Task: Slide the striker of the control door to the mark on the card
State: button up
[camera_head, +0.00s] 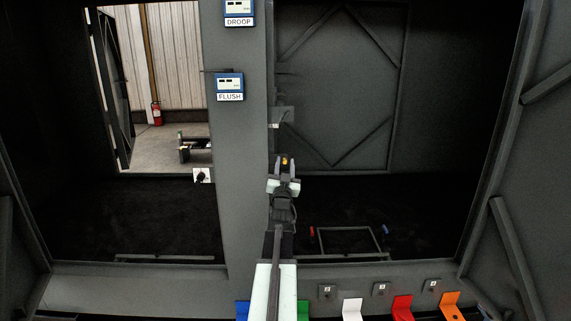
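My gripper (284,163) is at the middle of the view, at the right edge of the grey central post (245,190). A small orange-yellow spot shows at its tip; I cannot tell what it belongs to or whether the fingers are closed on it. A small grey bracket (284,115) juts right from the post just above my gripper; it may be the striker, but it is too small to tell. A closed dark braced door (340,85) fills the opening behind it.
Blue-framed display boxes labelled DROOP (239,10) and FLUSH (229,87) sit on the post. A white plate with a black knob (202,175) is at its left. The left door (114,85) stands open. Coloured brackets, including a red one (402,307), line the front. A low frame (348,241) lies right.

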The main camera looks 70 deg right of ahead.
grip_shut()
jog(key=shift+a+f, duration=0.1)
dwell(1.2)
